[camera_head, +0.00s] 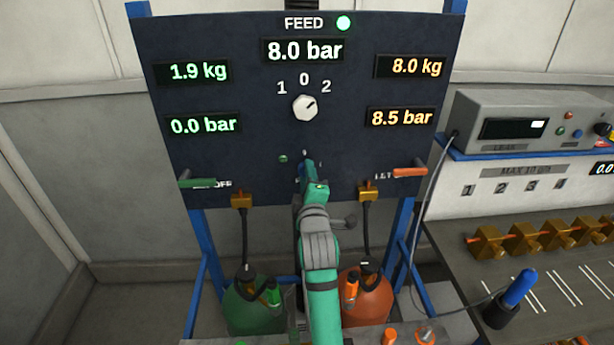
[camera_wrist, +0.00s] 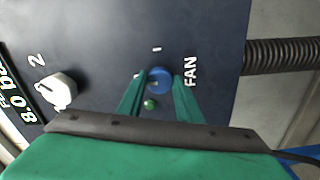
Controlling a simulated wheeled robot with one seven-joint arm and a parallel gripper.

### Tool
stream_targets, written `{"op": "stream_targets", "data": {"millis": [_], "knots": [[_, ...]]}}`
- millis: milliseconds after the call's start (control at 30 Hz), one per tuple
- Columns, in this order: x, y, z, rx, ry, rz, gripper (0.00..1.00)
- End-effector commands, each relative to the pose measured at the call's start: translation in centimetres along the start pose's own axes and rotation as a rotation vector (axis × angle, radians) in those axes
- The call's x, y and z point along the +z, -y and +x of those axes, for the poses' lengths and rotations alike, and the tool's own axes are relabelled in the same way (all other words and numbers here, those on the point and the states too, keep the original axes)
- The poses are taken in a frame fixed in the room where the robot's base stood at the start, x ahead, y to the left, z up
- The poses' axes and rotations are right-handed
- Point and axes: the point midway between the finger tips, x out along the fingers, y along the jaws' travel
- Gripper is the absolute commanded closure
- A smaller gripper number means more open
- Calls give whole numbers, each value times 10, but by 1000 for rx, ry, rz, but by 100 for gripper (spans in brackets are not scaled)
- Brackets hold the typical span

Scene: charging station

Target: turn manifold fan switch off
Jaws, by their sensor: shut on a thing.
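The fan switch is a round blue knob (camera_wrist: 160,76) on the dark panel, with the word FAN beside it in the wrist view. My gripper (camera_wrist: 158,88) has one green finger on each side of the knob and is shut on it. A small mark shows by the knob, but its setting is hard to read. A small green lamp (camera_wrist: 150,104) sits close to the knob. In the head view my gripper (camera_head: 311,174) is at the lower middle of the panel (camera_head: 230,45) and hides most of the knob; the lamp (camera_head: 283,158) shows to its left.
A white selector knob (camera_head: 305,108) marked 1, 0, 2 is above my gripper. A green handle (camera_head: 198,183) and an orange handle (camera_head: 400,172) stick out at the panel's lower sides. Green (camera_head: 245,310) and orange (camera_head: 370,295) bottles stand below. A bench with brass fittings (camera_head: 525,238) is right.

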Motion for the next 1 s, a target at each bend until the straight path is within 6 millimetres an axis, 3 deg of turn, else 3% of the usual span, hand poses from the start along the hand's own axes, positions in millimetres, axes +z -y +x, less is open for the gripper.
{"op": "stream_targets", "data": {"millis": [200, 233, 300, 667, 1000], "knots": [[-1, 0, 0, 0, -1, -1, 91], [0, 0, 0, 0, -1, -1, 61], [-1, 0, 0, 0, -1, -1, 50], [-2, 1, -4, 0, -2, 1, 50], [-1, 0, -59, 1, -1, 1, 50]]}}
